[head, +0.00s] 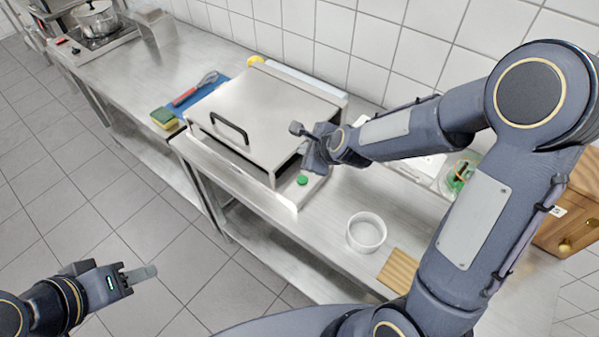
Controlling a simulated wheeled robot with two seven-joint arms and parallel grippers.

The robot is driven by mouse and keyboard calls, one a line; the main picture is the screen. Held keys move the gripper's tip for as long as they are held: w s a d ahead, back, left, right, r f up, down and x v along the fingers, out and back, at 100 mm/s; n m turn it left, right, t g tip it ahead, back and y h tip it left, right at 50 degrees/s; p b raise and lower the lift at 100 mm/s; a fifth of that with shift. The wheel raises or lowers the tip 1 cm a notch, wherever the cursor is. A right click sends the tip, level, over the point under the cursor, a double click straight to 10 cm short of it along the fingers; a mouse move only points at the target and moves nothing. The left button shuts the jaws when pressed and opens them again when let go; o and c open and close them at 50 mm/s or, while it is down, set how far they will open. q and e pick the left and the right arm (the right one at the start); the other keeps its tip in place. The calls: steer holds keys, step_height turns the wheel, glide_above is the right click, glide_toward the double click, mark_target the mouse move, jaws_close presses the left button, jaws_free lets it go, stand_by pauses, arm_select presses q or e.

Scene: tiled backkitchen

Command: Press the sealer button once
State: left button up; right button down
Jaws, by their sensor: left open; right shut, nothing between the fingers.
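The sealer (262,112) is a large stainless box with a dark handle on its lid, standing on the steel counter. Its round green button (302,180) sits on the base strip at the front right corner and is in plain view. My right gripper (309,163) is shut and empty, pointing down just above and behind the button, beside the sealer's right side. A small gap seems to show between its tips and the button; contact cannot be made out. My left gripper (143,273) is open and empty, low over the floor in front of the counter.
A white round bowl (366,232) and a wooden board (398,270) lie right of the button. A sponge (164,118) and a blue mat (205,93) with a red-handled tool are left of the sealer. A pot (96,19) stands far left.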

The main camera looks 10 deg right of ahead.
mark_target(305, 181)
step_height(305, 181, down, 8)
steer(key=b, duration=0.7)
steer(key=shift+s+f+b, duration=0.1)
steer(key=shift+f+b, duration=0.1)
steer(key=shift+b, duration=0.2)
steer(key=shift+f, duration=0.2)
steer(key=shift+f+b, duration=0.1)
steer(key=shift+b, duration=0.2)
stand_by(1.2)
steer(key=shift+f+b, duration=0.3)
steer(key=shift+b, duration=0.1)
steer(key=shift+f+b, duration=0.3)
steer(key=shift+b, duration=0.05)
stand_by(0.5)
steer(key=shift+r, duration=0.15)
steer(key=shift+r+p, duration=0.55)
steer(key=shift+p, duration=0.05)
